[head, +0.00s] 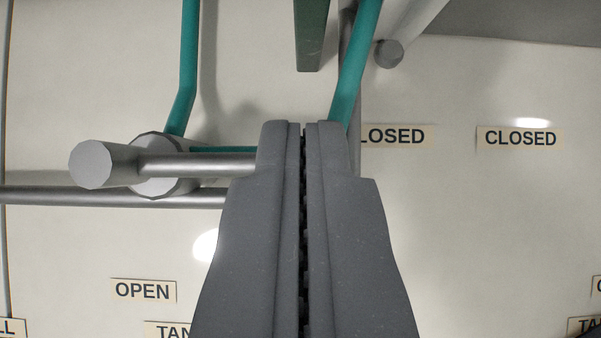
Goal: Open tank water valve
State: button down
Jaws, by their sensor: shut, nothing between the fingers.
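My gripper (303,128) is shut and empty, pointing up the picture in front of a pale panel. A grey valve hub (150,180) with a round-ended grey handle (92,163) is left of the fingertips. A grey rod (195,165) runs right from it and passes behind my left finger or touches it; I cannot tell which. An OPEN label (143,291) is below the hub, above a cut-off label starting TAN (170,330). A CLOSED label (398,135), partly hidden, is right of the fingertips. Which valve is the tank water valve is not readable.
A bent teal bar (188,60) rises from the hub; another (358,55) runs behind my fingertips. A dark green bar (311,35) and a grey round-ended rod (390,52) are above. Another CLOSED label (520,138) is at right.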

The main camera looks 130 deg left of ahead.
jog(key=shift+x, duration=1.65)
jog(key=shift+d+r, duration=0.1)
